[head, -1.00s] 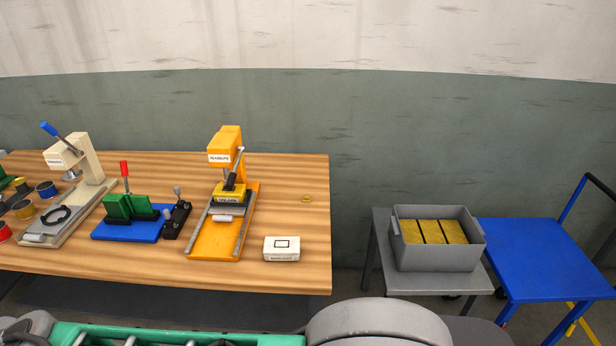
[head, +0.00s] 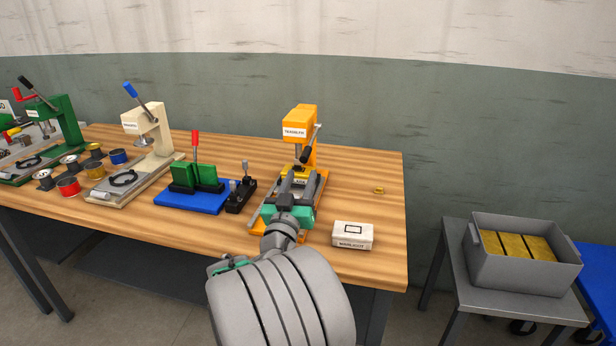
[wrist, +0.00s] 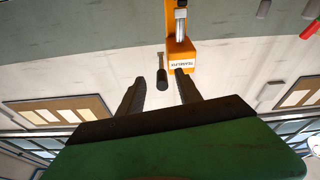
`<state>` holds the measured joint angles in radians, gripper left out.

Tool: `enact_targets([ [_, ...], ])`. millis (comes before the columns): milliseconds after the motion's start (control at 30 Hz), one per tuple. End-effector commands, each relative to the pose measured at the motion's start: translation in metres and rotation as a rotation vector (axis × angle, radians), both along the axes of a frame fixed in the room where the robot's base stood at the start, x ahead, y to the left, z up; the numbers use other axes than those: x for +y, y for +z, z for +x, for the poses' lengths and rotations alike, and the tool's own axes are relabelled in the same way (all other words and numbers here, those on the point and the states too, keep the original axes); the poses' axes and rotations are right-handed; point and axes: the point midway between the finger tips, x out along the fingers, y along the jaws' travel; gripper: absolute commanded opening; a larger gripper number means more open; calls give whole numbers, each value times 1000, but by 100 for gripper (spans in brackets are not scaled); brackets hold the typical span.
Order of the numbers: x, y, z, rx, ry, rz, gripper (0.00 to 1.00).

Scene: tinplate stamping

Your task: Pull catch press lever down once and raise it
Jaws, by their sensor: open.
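An orange press (head: 300,118) with a white label stands on the bench. Its lever, a grey rod with a black grip (head: 305,155), hangs at the front right of the press head, slanting down toward me. My gripper (head: 299,178) is open in front of the press, over its base, just below the grip in the head view. In the wrist view the black grip (wrist: 162,80) shows between the two dark fingers, which do not touch it; it looks farther off than the fingertips. The press's lower parts are partly hidden by my gripper.
A blue fixture (head: 195,197) with green blocks and a red handle stands left of the press. A white labelled box (head: 353,235) sits to the right, and a small brass part (head: 378,190) lies behind it. A cream press (head: 147,120) stands farther left.

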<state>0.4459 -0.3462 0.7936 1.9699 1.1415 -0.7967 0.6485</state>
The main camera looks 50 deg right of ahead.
Motion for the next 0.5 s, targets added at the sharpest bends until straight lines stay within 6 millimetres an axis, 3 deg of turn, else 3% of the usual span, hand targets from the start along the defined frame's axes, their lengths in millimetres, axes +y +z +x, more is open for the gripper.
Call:
enact_targets([
  [100, -1, 2, -4, 10, 16, -121, 41],
  [233, -8, 14, 0, 14, 23, -148, 41],
  [500, -50, 34, 21, 14, 22, -144, 41],
])
